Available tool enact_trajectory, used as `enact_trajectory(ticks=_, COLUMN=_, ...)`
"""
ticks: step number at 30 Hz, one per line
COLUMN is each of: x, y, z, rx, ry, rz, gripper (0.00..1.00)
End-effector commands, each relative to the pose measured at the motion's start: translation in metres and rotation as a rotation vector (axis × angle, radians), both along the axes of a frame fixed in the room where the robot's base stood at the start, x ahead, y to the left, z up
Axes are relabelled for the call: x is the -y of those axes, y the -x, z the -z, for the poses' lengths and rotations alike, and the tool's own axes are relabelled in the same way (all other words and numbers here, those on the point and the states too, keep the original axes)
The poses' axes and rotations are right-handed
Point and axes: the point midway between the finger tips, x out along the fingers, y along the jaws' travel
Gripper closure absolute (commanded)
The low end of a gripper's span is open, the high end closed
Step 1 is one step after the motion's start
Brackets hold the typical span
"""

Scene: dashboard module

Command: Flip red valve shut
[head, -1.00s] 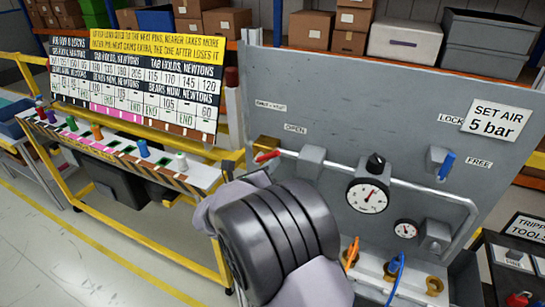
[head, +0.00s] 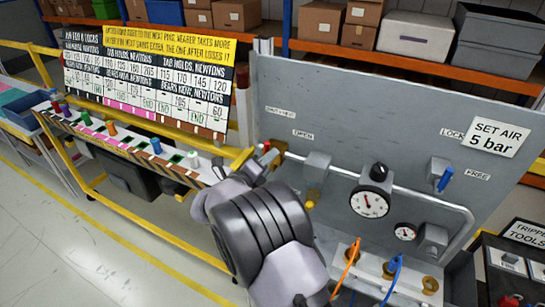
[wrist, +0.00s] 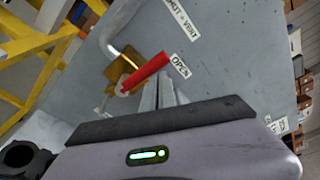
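The red valve handle (head: 266,146) is on the pipe at the left of the grey panel (head: 320,95). Only a small part of it shows in the head view, close to my gripper (head: 257,165). In the wrist view the red handle (wrist: 147,73) slants up to the right, its free end at the OPEN label (wrist: 180,66). My gripper's fingers (wrist: 160,92) look close together, with nothing seen between them. Their tips are right by the handle's lower side; I cannot tell whether they touch it. A SHUT & VENT label (wrist: 183,18) is higher up.
A pressure gauge (head: 371,201), a blue lock lever (head: 446,179) and orange (head: 346,262) and blue (head: 394,274) hooked parts are to the right. A yellow-framed stand (head: 120,208) with coloured pins is at the left. Open floor lies at the lower left.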

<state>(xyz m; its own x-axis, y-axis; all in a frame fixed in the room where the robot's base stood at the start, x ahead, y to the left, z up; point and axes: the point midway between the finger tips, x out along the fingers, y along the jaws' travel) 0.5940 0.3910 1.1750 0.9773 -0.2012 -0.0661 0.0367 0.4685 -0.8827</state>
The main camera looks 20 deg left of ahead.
Motion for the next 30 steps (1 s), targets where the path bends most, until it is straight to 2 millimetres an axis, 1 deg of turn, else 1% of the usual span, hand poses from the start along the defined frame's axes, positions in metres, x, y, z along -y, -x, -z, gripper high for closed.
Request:
enact_trajectory(ticks=25, x=-0.0076, y=-0.0005, z=-0.0064, rx=0.005, ry=-0.004, rz=-0.009, gripper=1.0)
enact_trajectory(ticks=30, x=-0.0032, y=-0.0034, z=-0.0069, rx=0.006, ry=-0.004, rz=-0.007, gripper=1.0)
